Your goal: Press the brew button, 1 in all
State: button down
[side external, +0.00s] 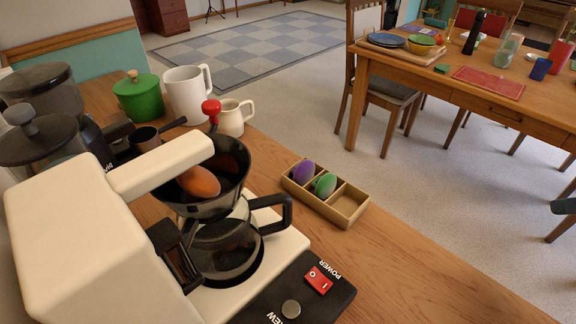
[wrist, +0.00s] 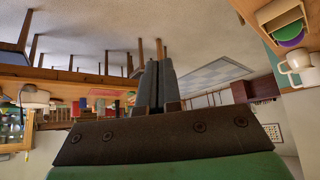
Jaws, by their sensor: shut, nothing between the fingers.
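The cream coffee maker (side external: 75,235) stands at the left of the wooden counter in the side external view. Its dark front panel carries a round grey button (side external: 291,309) beside lettering cut off by the frame, of which "REW" shows. A red rocker switch (side external: 319,280) labelled POWER sits to the right of it on the same panel. A glass carafe (side external: 226,245) with a black handle stands on the machine's base. My gripper (wrist: 158,78) shows only in the wrist view, with its dark fingers together and empty. No button shows in that view, and nothing touches the fingers.
A wooden divided box (side external: 325,192) holds a purple and a green egg-shaped thing. Mugs (side external: 188,92) and a green pot (side external: 138,97) stand behind the machine. The counter's front right is bare. A laid dining table (side external: 460,85) stands apart.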

dwell(0.5)
jog(key=n+g+y, duration=0.2)
jog(key=n+y, duration=0.6)
jog(key=n, duration=1.2)
send_over(298, 311)
jog(key=shift+f, duration=0.1)
jog(key=shift+f, duration=4.4)
jog(key=shift+f, duration=0.1)
jog(key=shift+f, duration=0.3)
